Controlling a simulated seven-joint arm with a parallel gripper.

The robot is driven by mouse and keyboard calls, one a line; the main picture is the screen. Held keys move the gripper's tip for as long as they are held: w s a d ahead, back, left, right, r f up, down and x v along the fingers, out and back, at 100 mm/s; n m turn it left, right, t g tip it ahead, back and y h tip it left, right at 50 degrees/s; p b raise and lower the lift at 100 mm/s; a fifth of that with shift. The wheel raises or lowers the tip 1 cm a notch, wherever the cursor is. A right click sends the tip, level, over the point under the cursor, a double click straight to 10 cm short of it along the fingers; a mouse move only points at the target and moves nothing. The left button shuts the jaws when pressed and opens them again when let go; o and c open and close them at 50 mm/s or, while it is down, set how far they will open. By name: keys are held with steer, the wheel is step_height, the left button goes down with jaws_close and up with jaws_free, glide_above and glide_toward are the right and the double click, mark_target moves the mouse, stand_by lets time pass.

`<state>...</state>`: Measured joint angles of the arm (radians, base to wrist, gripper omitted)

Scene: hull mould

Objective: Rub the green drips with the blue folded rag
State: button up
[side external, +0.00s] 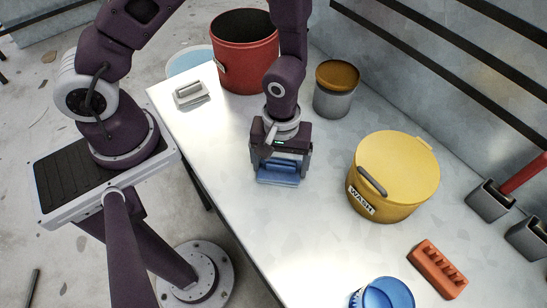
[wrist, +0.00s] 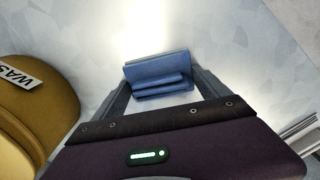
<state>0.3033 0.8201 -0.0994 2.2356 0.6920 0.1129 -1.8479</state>
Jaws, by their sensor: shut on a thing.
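My gripper (side external: 280,160) points down over the pale worktop and is shut on the blue folded rag (side external: 278,178). In the wrist view the rag (wrist: 157,70) sits between my two fingers, its folded layers showing. Its underside is hidden, and I cannot tell whether it touches the worktop or hangs just above it. I see no green drips in either view; the patch under the rag and gripper is hidden.
The worktop (side external: 300,240) is clear around my gripper. A yellow WASH tub (side external: 400,165) stands to the right, a red bucket (side external: 247,60) and grey tin (side external: 333,100) behind. A blue cup (side external: 385,294) and orange block (side external: 438,268) lie towards the front.

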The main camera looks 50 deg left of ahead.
mark_target(293, 183)
steer(key=shift+d, duration=2.4)
steer(key=shift+a, duration=3.65)
steer(key=shift+r, duration=4.1)
